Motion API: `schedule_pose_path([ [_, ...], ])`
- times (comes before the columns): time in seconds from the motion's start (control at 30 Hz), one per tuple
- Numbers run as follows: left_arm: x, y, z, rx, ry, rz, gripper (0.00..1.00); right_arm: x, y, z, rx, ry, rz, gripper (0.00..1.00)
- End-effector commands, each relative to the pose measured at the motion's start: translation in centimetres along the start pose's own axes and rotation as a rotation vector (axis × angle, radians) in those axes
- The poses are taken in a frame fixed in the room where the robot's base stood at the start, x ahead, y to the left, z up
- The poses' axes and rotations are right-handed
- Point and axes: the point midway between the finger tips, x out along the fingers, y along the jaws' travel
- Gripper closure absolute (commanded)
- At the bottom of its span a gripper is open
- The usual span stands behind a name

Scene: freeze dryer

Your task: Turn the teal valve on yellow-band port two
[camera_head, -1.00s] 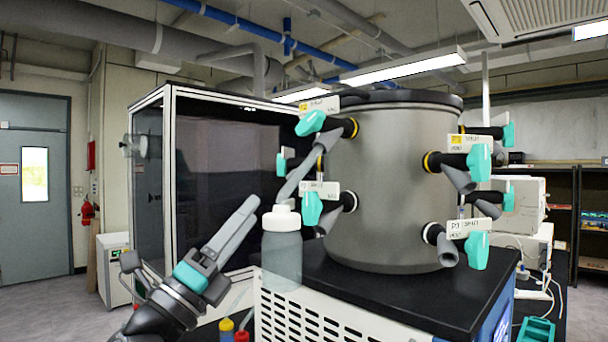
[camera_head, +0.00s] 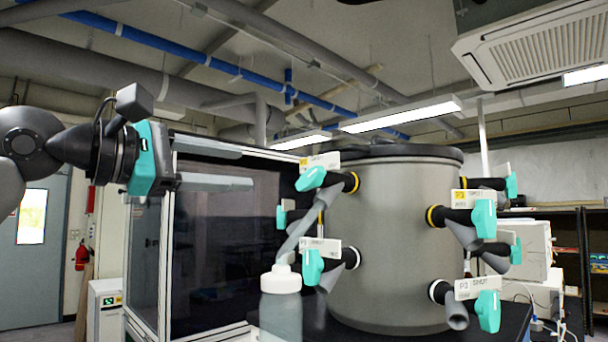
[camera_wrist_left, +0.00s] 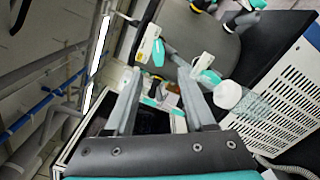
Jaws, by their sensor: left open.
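Several teal valves sit on ports around the grey metal drum (camera_head: 390,250). Two yellow-band valves face me: the upper left valve (camera_head: 311,179) and the upper right valve (camera_head: 484,219), each beside a tag with a yellow patch. The port numbers on these tags are too small to read surely. My left gripper (camera_head: 246,168) is open and empty, left of the upper left valve and apart from it, fingers pointing right. In the left wrist view that valve (camera_wrist_left: 157,53) appears beyond the gap between the fingertips (camera_wrist_left: 160,72). My right gripper is not in view.
White-band valves sit lower, at left (camera_head: 312,266) and right (camera_head: 488,310). A white-capped bottle (camera_head: 281,305) stands or hangs in front of the drum's left side. A dark glass-fronted cabinet (camera_head: 225,250) is behind my left gripper. Open air lies between gripper and drum.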

Motion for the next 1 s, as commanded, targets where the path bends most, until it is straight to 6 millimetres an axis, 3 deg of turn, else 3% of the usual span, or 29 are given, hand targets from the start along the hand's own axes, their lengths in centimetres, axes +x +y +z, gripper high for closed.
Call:
schedule_pose_path([
  [0.13,0.0,0.5,-0.1,0.026,0.027,0.004,0.45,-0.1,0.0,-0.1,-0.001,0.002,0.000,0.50],
  [0.27,1.6,0.5,-0.1,0.025,0.025,0.002,0.45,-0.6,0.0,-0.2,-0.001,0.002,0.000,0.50],
  [0.7,10.9,0.7,-0.2,0.021,0.023,0.001,0.45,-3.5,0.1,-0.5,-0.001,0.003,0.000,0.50],
  [1.0,14.5,0.6,-0.4,0.022,0.024,0.004,0.45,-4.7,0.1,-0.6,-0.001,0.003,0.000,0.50],
])
